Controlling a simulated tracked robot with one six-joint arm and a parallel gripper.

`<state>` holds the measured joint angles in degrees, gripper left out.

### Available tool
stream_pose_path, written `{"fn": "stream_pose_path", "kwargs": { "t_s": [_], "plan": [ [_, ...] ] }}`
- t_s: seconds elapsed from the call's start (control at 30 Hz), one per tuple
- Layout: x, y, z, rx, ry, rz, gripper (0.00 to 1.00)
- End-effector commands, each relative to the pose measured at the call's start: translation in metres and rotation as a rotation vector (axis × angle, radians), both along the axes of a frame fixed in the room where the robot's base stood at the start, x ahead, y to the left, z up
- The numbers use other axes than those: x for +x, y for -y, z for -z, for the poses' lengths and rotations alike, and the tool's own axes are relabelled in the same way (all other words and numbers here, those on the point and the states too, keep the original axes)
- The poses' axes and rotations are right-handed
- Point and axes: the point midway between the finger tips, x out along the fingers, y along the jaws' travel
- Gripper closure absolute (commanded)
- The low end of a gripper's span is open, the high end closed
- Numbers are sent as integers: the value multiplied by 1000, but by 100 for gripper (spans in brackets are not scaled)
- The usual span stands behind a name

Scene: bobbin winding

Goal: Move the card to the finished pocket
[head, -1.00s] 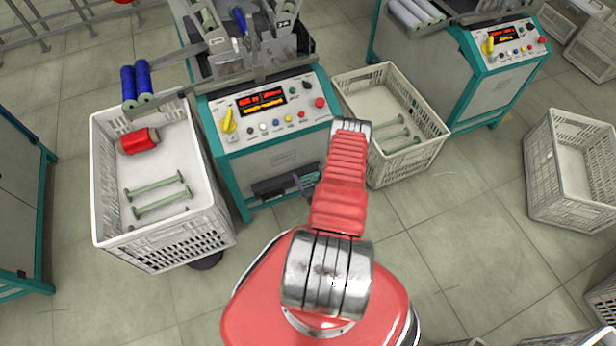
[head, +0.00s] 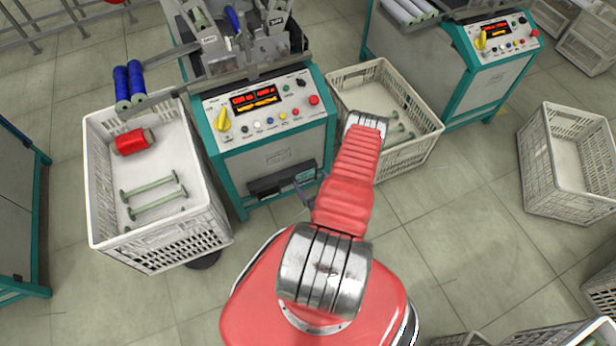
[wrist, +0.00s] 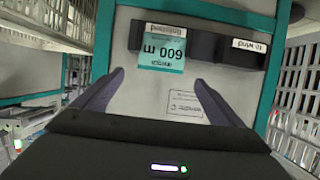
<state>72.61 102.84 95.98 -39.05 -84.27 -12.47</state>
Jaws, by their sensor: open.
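The card (wrist: 162,57), teal and white and marked 600 m, shows upside down in the wrist view. One end meets the dark pocket (wrist: 147,36) labelled finished; the rest projects over the machine's pale front. My gripper (wrist: 159,80) is open, with a finger on either side of the card's free end and gaps to both; nothing is held. The pocket labelled to wind (wrist: 235,53) is beside it and shows no card. In the head view the dark pocket holder (head: 268,186) is on the machine's lower front; I cannot make out the card there.
The winding machine (head: 262,128) stands between a white crate (head: 97,205) at left, with a red bobbin (head: 133,142) and green spools, and another crate (head: 345,76) at right. Open floor (head: 450,250) lies to the right.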

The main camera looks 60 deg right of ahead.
Motion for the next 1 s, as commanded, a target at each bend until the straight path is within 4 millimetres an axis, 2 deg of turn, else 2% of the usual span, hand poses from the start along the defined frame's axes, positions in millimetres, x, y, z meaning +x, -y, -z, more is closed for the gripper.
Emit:
{"fn": "stream_pose_path", "kwargs": {
  "t_s": [0.2,0.43,1.0],
  "plan": [
    [-27,-15,-11,1,0,4,9],
    [-46,-27,-20,-1,1,2,9],
    [-53,-32,-23,-1,1,-1,9]
  ]
}}
